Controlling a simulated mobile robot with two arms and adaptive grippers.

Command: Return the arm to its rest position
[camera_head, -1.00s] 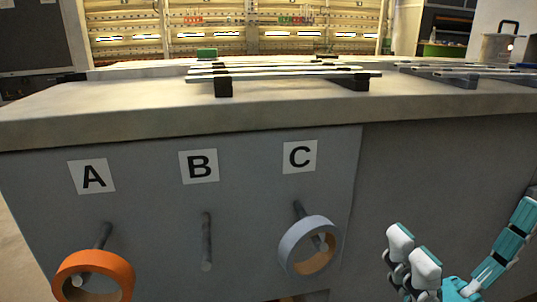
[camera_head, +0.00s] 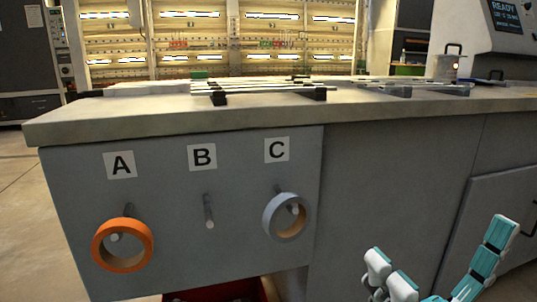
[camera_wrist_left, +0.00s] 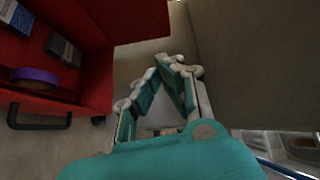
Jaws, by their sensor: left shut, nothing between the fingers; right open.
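My right gripper (camera_head: 388,280) is open and empty at the lower right of the head view, in front of the grey cabinet and apart from the pegs. My left gripper does not show in the head view. In the left wrist view my left gripper (camera_wrist_left: 166,66) is shut with nothing between its fingers, to the right of a red drawer (camera_wrist_left: 95,90). An orange ring (camera_head: 97,254) hangs on the peg under label A. A grey-blue ring (camera_head: 270,222) hangs on the peg under label C. The peg under label B (camera_head: 209,210) is bare.
The red drawer holds a purple ring (camera_wrist_left: 35,75) and small boxes (camera_wrist_left: 62,48); it also shows at the bottom of the head view (camera_head: 262,289). A worktop (camera_head: 150,122) with rails lies above the pegs. A machine (camera_head: 485,50) stands at the back right.

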